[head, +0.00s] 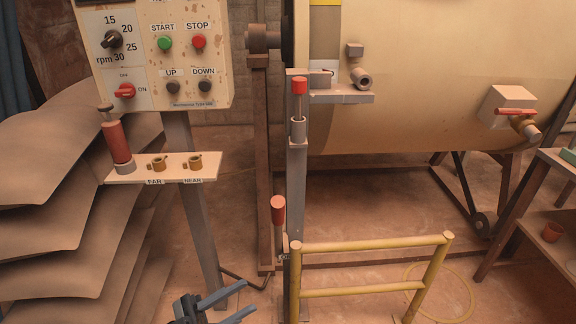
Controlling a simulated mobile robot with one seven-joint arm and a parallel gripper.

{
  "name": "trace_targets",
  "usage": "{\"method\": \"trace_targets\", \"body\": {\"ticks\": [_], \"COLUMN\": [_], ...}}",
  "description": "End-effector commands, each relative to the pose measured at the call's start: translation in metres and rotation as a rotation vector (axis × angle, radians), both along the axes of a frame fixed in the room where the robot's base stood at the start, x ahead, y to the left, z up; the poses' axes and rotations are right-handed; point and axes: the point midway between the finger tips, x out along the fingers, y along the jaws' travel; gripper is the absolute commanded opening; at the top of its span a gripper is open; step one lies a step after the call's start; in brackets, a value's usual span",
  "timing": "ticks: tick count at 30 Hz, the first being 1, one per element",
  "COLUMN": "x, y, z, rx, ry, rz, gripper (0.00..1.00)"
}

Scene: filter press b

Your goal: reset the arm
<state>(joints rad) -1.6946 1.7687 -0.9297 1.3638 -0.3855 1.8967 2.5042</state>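My gripper (249,297) shows at the bottom of the head view, left of centre. Its two blue-grey fingers point to the right and stand apart, with only floor between them. It is open and empty. The rest of my arm is mostly below the picture edge.
A control panel (150,100) on a grey post and a small shelf (135,175) stand above my gripper. Red-handled levers (278,210) and a yellow rail (370,245) are to its right. A large drum (430,70) is behind. Stacked brown sacks (60,210) fill the left.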

Motion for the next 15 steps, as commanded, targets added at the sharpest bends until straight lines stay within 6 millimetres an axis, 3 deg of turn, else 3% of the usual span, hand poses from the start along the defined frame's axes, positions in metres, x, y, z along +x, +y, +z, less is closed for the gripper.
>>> {"method": "trace_targets", "body": {"ticks": [9,15], "x": [0.03,0.033], "y": [-0.073,-0.121], "z": [0.02,0.028], "rx": [0.313,0.611], "ry": [0.487,0.873], "rz": [-0.407,-0.579], "gripper": [0.32,0.32]}}
